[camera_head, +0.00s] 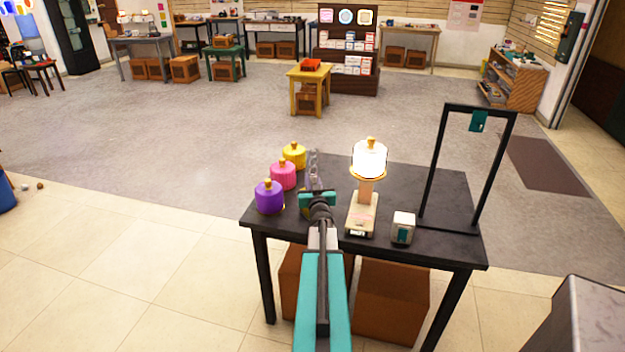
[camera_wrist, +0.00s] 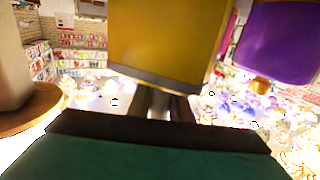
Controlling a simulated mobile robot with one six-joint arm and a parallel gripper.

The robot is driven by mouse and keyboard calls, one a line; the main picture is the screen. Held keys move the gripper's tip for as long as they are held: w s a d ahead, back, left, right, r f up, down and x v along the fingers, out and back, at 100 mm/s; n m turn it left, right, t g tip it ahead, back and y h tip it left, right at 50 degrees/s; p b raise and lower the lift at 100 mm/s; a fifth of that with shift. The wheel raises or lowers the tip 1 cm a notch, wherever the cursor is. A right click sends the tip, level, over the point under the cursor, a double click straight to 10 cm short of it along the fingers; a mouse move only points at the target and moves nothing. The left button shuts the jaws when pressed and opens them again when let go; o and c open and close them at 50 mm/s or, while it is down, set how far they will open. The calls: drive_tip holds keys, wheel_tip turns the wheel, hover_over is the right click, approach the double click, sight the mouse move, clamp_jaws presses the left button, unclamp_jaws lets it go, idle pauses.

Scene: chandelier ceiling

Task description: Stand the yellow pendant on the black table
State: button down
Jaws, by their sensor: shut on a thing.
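The yellow pendant (camera_head: 294,155) is a small ribbed shape with a gold knob on top, near the back left of the black table (camera_head: 400,175). In the wrist view a large yellow body (camera_wrist: 165,40), which I take for this pendant, fills the top middle, at my gripper (camera_wrist: 155,103). My gripper (camera_head: 313,165) is shut on it. It looks upright in the head view; I cannot tell whether its base touches the table. The gripper's contact is partly hidden.
A pink pendant (camera_head: 283,176) and a purple pendant (camera_head: 269,196) stand close by at the table's left edge.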

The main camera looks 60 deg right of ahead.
drive_tip(key=shift+f, duration=0.15)
drive_tip(key=c, duration=1.6)
unclamp_jaws()
drive_tip(key=shift+r, duration=0.2)
drive_tip(key=v, duration=1.2)
drive_tip(key=shift+f, duration=0.1)
